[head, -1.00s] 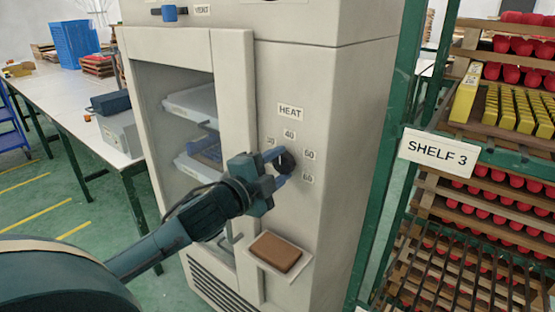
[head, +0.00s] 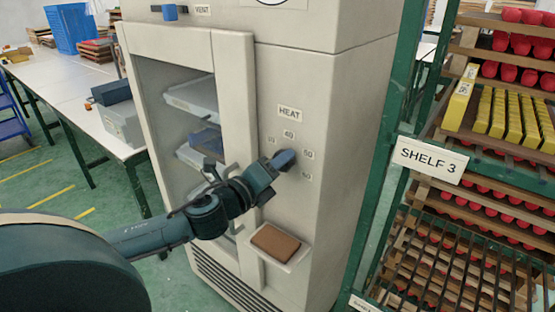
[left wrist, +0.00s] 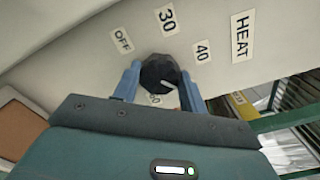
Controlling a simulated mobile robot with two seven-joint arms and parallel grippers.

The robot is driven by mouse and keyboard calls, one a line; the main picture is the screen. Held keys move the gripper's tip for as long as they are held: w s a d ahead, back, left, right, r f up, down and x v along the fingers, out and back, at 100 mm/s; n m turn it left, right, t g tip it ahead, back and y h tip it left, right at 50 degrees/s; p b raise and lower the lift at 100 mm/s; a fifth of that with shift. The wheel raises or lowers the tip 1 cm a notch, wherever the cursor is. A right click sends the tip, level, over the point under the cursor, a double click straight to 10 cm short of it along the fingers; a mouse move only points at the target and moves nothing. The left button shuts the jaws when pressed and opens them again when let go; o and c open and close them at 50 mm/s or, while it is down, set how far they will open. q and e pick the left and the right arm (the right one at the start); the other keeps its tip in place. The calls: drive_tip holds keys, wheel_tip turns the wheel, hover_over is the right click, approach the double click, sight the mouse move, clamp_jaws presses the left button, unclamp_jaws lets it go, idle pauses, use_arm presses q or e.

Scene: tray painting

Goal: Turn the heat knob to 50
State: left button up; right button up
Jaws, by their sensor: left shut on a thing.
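The heat knob (left wrist: 160,72) is round and black, on the pale cabinet front (head: 325,110). My left gripper (left wrist: 159,90) is shut on it, one blue finger on each side in the left wrist view. A light mark on the knob faces the lower right there, roughly toward the right finger. In the head view my left gripper (head: 284,160) covers the knob. The labels around it include 40 (head: 288,135), 50 (head: 307,155) and the HEAT sign (head: 290,112). OFF (left wrist: 122,40) and 30 (left wrist: 167,17) show in the left wrist view. My right gripper is out of view.
A small ledge with a brown pad (head: 275,242) juts out below the knob. The glass door (head: 195,110) is left of it, with trays behind. A blue vent control (head: 169,12) is above. A green rack with a SHELF 3 sign (head: 430,158) stands at right.

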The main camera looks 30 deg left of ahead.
use_arm(q)
drive_tip(key=shift+m+p, duration=0.35)
drive_tip(key=shift+m, duration=0.65)
drive_tip(key=o, duration=1)
drive_tip(key=s, duration=0.8)
drive_tip(key=s+a, duration=0.1)
drive_tip(key=s, duration=0.4)
drive_tip(key=shift+b, duration=0.4)
